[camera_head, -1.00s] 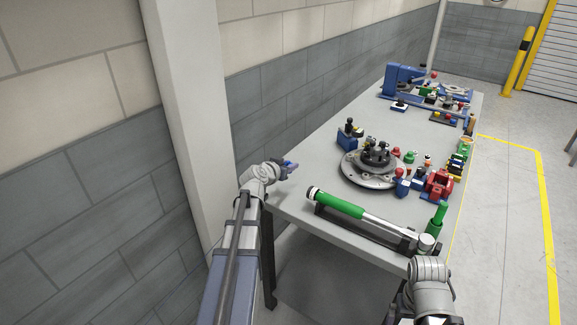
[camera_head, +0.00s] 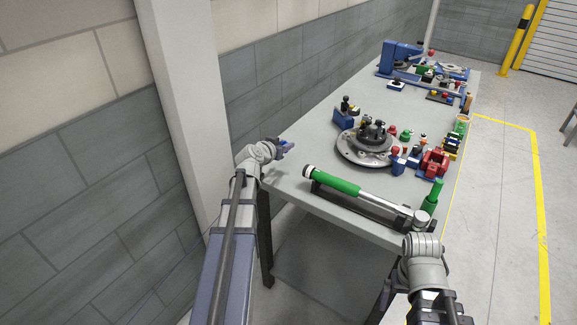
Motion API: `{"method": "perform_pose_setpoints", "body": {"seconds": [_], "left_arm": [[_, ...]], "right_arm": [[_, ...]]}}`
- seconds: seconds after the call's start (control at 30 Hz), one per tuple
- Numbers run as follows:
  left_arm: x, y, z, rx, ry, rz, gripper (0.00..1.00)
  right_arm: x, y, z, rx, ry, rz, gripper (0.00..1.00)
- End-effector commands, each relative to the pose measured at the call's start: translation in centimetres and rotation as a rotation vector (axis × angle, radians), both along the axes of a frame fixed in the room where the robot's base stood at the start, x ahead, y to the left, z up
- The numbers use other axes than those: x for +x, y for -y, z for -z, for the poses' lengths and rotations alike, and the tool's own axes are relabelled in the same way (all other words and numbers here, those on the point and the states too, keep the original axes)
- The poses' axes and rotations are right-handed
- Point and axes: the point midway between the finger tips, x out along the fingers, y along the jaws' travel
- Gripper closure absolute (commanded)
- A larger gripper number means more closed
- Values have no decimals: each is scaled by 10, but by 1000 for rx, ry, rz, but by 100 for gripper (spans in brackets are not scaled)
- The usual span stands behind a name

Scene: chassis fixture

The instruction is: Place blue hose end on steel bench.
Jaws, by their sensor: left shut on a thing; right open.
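The steel bench (camera_head: 300,202) is a long grey table running away from me along the wall. My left gripper (camera_head: 281,147) is over its near left edge and shut on a small blue piece, which looks like the blue hose end (camera_head: 289,146). The fingers hide much of it, and I cannot tell whether it touches the bench top. My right gripper (camera_head: 438,308) is at the bottom edge, off the near right corner of the bench. It is dark, partly cut off, and seems open and empty.
A green-handled torque wrench (camera_head: 345,188) lies in a cradle along the near edge. A round fixture (camera_head: 367,147) stands mid-bench, with several coloured parts to its right. A blue press (camera_head: 400,58) stands at the far end. A grey pillar (camera_head: 180,100) rises left of my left arm. The near left top is clear.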

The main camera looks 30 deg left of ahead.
Motion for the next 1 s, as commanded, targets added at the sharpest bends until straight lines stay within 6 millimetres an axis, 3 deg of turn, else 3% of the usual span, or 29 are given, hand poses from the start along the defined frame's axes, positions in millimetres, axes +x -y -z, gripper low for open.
{"method": "perform_pose_setpoints", "body": {"seconds": [0.03, 0.2, 0.47, 0.83, 1.0], "left_arm": [[0, 0, 13, 0, 0, 0, 100], [0, 0, 37, 0, 0, 0, 100], [0, 0, 40, 0, 0, 0, 100], [0, 0, 82, 0, 0, 0, 100], [0, 0, 86, 0, 0, 0, 100]], "right_arm": [[0, 0, 13, 0, 0, 0, 0], [0, 0, 37, 0, 0, 0, 0], [0, 0, 40, 0, 0, 0, 0], [0, 0, 82, 0, 0, -1, 0], [0, 0, 86, 0, 0, -1, 0]]}}
